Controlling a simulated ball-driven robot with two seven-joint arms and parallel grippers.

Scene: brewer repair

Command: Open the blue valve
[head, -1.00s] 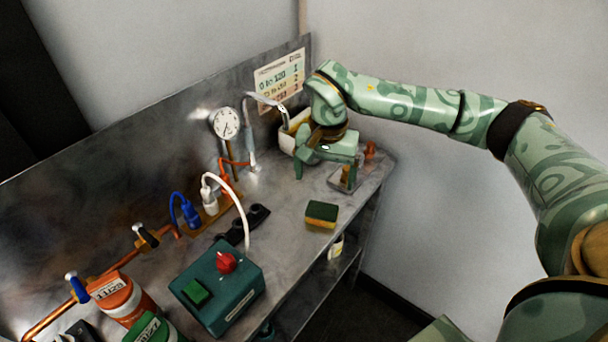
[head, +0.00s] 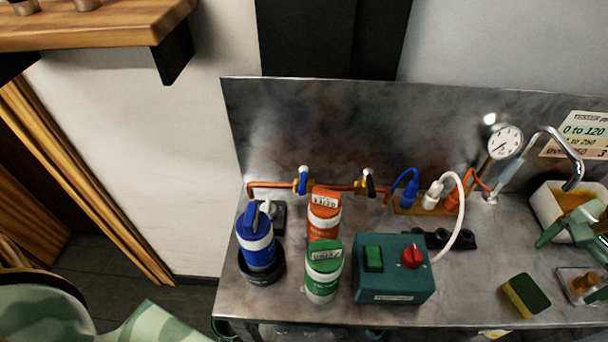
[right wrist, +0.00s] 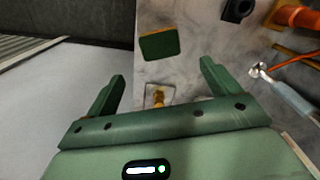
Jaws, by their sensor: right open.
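The blue valve (head: 302,180) sits on a copper pipe (head: 335,187) along the back of the metal bench in the head view. Its blue handle stands up, with a pale tip. A second valve (head: 368,183) with a dark handle is to its right on the same pipe. My right gripper (head: 570,266) is at the far right of the bench, far from the blue valve. In the right wrist view the right gripper (right wrist: 160,75) is open and empty, with a sponge (right wrist: 159,44) beyond its fingers. My left gripper is out of view.
A pressure gauge (head: 506,141) and white container (head: 550,208) are farther right.

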